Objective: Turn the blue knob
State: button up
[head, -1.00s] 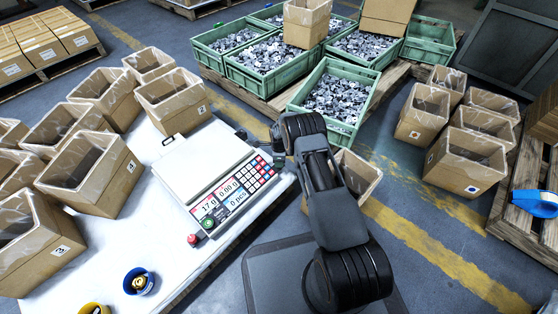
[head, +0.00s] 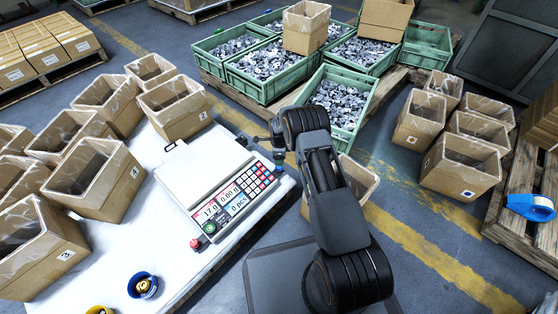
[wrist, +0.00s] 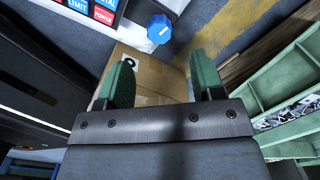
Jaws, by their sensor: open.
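The blue knob (wrist: 159,29) shows in the wrist view at the top, by the corner of the scale's key panel (wrist: 92,8). It has a white mark on its face. My gripper (wrist: 163,78) is open and empty, with two green fingers apart. The knob lies above and beyond the fingertips in that view, not between them. In the head view, my gripper (head: 279,150) is at the right corner of the scale (head: 237,203); arm and fingers largely hide the knob there.
A green knob (head: 210,228) and a red button (head: 195,243) sit at the scale's front left. A cardboard box (wrist: 150,72) stands below my fingers. Open boxes crowd the white table (head: 110,265) at left. Green crates (head: 340,130) of metal parts stand behind.

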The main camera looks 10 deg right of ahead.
notch_tip(320, 180, up, 7)
jog(key=p, duration=0.2)
jog(key=shift+f, duration=0.1)
dwell(0.5)
jog(key=s+r+n+t+p, duration=0.1)
jog(key=s+r+n+p, duration=0.2)
jog(key=r+p, duration=0.8)
jog(key=s+r+n+p, duration=0.2)
jog(key=s+r+n, duration=0.2)
jog(key=r, duration=1.4)
jog(key=s+r+n+t+p, duration=0.1)
jog(key=s+r+n+p, duration=0.2)
jog(key=r+p, duration=0.8)
jog(key=s+r+n+p, duration=0.5)
jog(key=s+r, duration=0.5)
jog(key=r, duration=0.4)
jog(key=s+r+n+t+p, duration=0.1)
jog(key=s+r+n+p, duration=0.5)
jog(key=s+r, duration=0.5)
jog(key=shift+a+r+t+p, duration=0.25)
jog(key=shift+r+p, duration=0.55)
jog(key=shift+r, duration=0.8)
